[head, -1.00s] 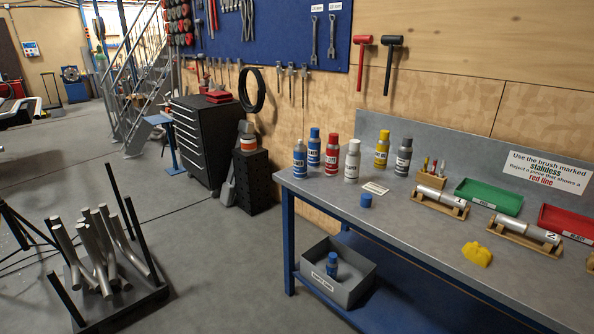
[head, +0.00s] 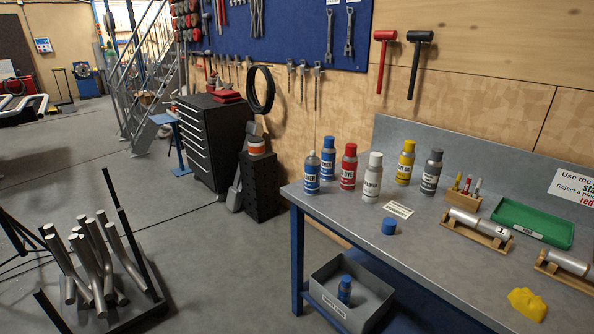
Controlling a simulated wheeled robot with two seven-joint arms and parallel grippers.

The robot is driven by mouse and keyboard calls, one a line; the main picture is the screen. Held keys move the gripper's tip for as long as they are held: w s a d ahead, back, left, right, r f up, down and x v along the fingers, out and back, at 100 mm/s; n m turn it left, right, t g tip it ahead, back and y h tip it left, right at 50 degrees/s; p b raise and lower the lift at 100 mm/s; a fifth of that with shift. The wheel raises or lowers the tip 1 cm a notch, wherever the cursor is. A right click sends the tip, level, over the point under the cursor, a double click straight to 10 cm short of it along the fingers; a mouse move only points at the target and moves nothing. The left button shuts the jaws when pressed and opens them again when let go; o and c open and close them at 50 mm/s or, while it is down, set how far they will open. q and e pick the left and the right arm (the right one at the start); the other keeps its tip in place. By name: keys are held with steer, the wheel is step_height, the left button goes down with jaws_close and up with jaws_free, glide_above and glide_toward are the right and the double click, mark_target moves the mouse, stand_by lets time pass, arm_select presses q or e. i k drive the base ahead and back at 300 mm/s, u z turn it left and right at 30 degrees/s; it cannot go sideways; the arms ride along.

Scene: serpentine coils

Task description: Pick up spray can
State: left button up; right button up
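Several spray cans stand upright at the left end of the grey workbench (head: 445,262). At the front left is a blue can (head: 312,174) with a pale top and no cap on it. Behind it stands a blue can with a blue cap (head: 328,158). To the right are a red can (head: 348,167), a white can (head: 372,178), a yellow can (head: 405,162) and a dark grey can (head: 432,172). A loose blue cap (head: 389,227) lies on the bench in front of them. Neither of my grippers is in view.
A grey bin (head: 351,295) on the lower shelf holds another small blue can (head: 345,289).

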mark_target(312, 163)
steer(key=z, duration=0.35)
steer(key=i, duration=0.75)
steer(key=z, duration=0.6)
